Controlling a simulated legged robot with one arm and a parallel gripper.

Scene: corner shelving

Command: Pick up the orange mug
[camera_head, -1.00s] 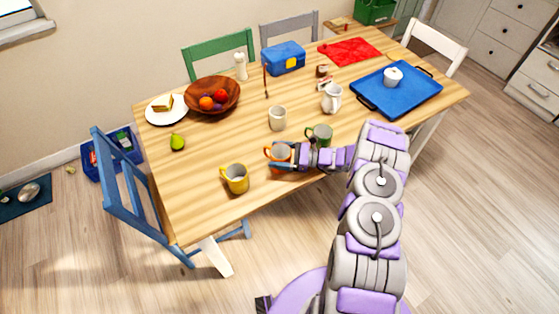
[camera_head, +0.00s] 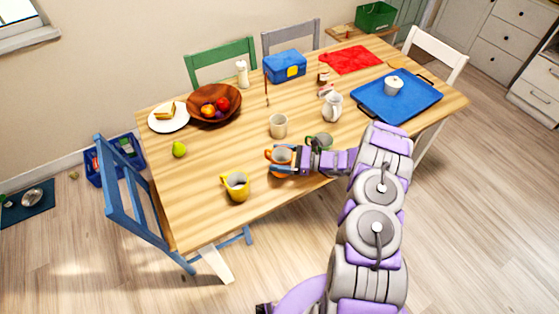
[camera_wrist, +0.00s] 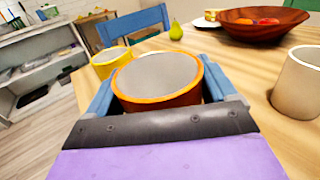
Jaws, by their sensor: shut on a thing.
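The orange mug (camera_head: 279,157) stands near the front edge of the wooden table in the head view, with a grey inside and its handle to the left. My gripper (camera_head: 283,165) reaches it from the right, low and level. In the wrist view the mug (camera_wrist: 158,82) is upright between the two blue fingers of my gripper (camera_wrist: 160,98), one finger on each side. The gripper is shut on the mug. The mug's lower part is hidden by the gripper body in the wrist view. I cannot tell whether its base touches the table.
A yellow mug (camera_head: 236,187) stands to the left, a green mug (camera_head: 320,141) is partly behind my arm, and a cream cup (camera_head: 278,126) stands behind. A wooden fruit bowl (camera_head: 214,118), a green pear (camera_head: 179,149) and a blue tray (camera_head: 372,106) are farther off. Bare tabletop lies left of the cream cup.

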